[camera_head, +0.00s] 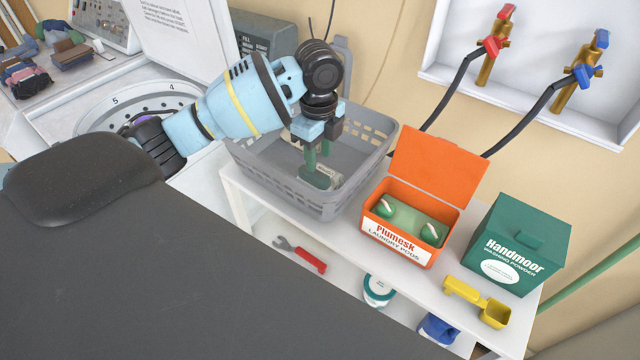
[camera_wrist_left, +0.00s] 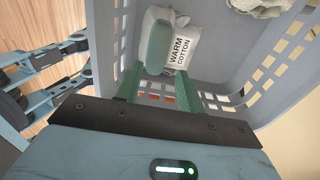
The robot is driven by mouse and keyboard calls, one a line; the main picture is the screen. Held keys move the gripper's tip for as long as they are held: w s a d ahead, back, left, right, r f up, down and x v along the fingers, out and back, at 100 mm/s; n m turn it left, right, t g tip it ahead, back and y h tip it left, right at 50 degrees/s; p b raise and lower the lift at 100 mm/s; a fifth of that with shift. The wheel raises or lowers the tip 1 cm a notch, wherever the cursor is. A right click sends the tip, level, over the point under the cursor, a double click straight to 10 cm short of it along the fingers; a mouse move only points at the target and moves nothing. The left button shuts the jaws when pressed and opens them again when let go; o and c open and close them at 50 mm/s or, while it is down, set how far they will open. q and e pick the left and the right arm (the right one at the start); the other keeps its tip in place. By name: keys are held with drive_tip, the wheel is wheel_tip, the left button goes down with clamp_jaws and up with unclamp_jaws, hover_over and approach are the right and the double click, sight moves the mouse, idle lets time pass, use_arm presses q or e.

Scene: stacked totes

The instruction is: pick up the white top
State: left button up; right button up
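A white folded top (camera_wrist_left: 183,45) with a green band and the printed words "WARM COTTON" lies in the grey laundry basket (camera_wrist_left: 225,40) in the left wrist view. In the head view a pale bundle (camera_head: 318,178) shows low in the basket (camera_head: 262,178), below my left gripper (camera_head: 318,152). My left gripper reaches down into the basket. Its green fingers (camera_wrist_left: 157,90) stand apart with nothing between them, and the bundle lies beyond their tips. Blue-grey links of mine show at the left of the left wrist view; I cannot make out a right gripper's opening there.
Another whitish cloth (camera_wrist_left: 262,6) lies in the basket. On the shelf stand an open orange pod box (camera_head: 400,250), a green powder box (camera_head: 512,250) and a yellow scoop (camera_head: 478,300). A red-handled wrench (camera_head: 302,256) lies lower. Taps and hoses (camera_head: 490,50) are on the wall.

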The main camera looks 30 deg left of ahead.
sight(315, 174)
use_arm(q)
drive_tip(key=shift+s+a+f, duration=0.1)
drive_tip(key=shift+a+f, duration=0.05)
drive_tip(key=shift+f, duration=0.85)
drive_tip(key=shift+s+a+f, duration=0.1)
drive_tip(key=shift+f, duration=0.85)
drive_tip(key=shift+s+a+f, duration=0.1)
drive_tip(key=shift+a+f, duration=0.05)
drive_tip(key=shift+f, duration=0.85)
drive_tip(key=shift+w, duration=0.1)
clamp_jaws()
